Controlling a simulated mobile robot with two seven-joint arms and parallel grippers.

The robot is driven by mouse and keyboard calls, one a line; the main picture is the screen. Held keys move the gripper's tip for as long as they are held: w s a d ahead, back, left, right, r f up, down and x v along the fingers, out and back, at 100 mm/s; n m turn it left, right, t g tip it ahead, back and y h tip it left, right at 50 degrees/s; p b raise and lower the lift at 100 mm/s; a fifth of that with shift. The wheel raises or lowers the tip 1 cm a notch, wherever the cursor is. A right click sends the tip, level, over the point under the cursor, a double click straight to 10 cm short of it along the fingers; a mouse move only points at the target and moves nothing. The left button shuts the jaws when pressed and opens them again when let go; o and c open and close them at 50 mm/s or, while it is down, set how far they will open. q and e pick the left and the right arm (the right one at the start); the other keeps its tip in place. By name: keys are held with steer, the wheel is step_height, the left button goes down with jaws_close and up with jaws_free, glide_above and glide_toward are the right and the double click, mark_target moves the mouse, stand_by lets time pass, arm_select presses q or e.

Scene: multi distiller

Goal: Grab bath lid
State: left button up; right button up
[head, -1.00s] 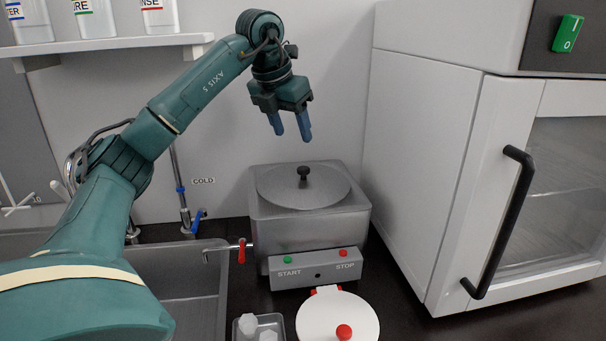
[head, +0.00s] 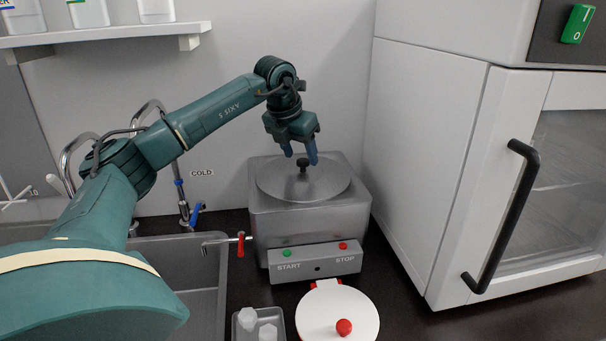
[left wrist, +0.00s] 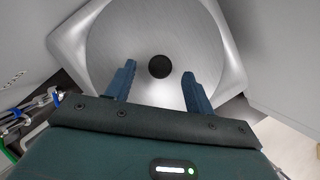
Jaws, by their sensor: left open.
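The bath lid (head: 275,184) is a round grey metal disc with a black knob (head: 303,165) at its centre. It lies on top of the grey metal bath (head: 300,232). My left gripper (head: 300,160) is open, pointing down just above the knob. In the left wrist view the lid (left wrist: 125,45) fills the upper middle. The knob (left wrist: 160,67) shows there between and slightly beyond the two blue fingers of the gripper (left wrist: 158,80), with nothing held. My right gripper is not in view.
The bath's front panel (head: 316,263) has START and STOP buttons. A tap with a red handle (head: 240,246) sticks out on its left, beside the sink (head: 185,252). A white lid with a red knob (head: 325,310) and a tray (head: 238,325) lie in front. A white cabinet (head: 425,170) stands close on the right.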

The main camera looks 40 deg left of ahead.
arm_select(q)
steer(key=shift+x, duration=1.15)
steer(key=shift+r, duration=0.1)
jaws_close()
